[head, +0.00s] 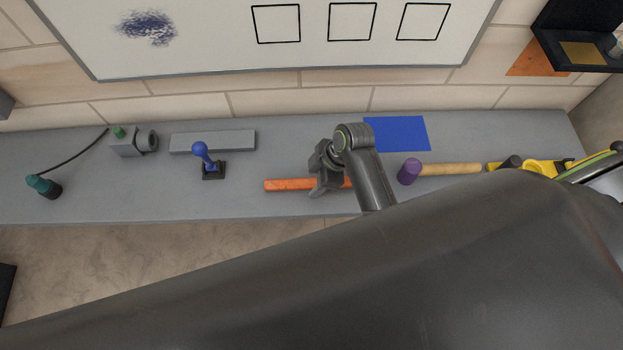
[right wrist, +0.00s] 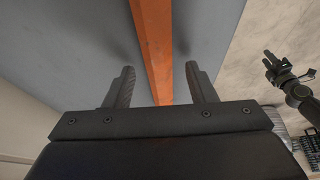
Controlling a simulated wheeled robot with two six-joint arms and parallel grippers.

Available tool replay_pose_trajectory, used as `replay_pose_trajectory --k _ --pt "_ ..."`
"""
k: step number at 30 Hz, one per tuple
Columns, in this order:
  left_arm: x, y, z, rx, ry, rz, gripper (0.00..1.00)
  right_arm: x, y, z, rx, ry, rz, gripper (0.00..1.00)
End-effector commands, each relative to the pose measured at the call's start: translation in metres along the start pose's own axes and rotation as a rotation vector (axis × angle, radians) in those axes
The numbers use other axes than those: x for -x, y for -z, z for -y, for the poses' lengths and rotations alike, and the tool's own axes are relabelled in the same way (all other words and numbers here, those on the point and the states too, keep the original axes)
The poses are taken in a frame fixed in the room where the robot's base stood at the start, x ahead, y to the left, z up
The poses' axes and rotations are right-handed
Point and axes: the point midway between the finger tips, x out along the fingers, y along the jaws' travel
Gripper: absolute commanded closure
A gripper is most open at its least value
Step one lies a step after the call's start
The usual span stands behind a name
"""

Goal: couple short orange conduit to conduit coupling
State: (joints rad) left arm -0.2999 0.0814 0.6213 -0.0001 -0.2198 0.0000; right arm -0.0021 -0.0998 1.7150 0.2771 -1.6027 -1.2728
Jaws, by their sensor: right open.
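The orange conduit (head: 288,185) is a straight bar lying flat on the grey shelf. My right gripper (head: 324,170) is over its right part and hides some of it. In the right wrist view the conduit (right wrist: 153,40) runs between the two fingers of my right gripper (right wrist: 162,82), which is open with a gap on each side. A grey block with a round dark-mouthed socket and a green knob (head: 125,142) stands at the shelf's left; it looks like the conduit coupling. A gripper, apparently my left one (right wrist: 283,72), shows small at the right of the right wrist view, away from the conduit.
On the shelf (head: 100,200) are a teal cylinder (head: 42,186) by a black cable, a blue joystick (head: 204,158), a grey bar (head: 225,139), a flat blue square (head: 400,133), a purple-headed mallet (head: 410,172) and a yellow tool (head: 540,167). A whiteboard (head: 200,50) hangs behind.

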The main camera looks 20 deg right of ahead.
Motion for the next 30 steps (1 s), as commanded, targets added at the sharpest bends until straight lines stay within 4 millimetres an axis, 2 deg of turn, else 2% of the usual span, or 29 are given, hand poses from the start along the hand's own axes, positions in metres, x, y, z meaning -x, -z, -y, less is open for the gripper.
replay_pose_trajectory --k 3,11,22,30 --pt "0.0017 -0.0015 0.0000 0.000 0.000 0.003 0.64 -0.0063 0.0003 0.0005 -0.001 0.001 -0.001 0.49" --pt "0.0013 -0.0017 -0.0002 0.000 0.000 0.004 0.64 -0.0077 0.0000 0.0002 0.000 -0.001 -0.001 0.51" --pt "0.0013 -0.0016 -0.0008 0.001 -0.001 0.003 0.64 -0.0074 -0.0001 0.0001 0.000 -0.001 0.000 0.99" --pt "0.0009 -0.0014 -0.0016 0.001 -0.002 0.003 0.64 -0.0060 0.0007 -0.0003 0.000 -0.002 -0.001 1.00"
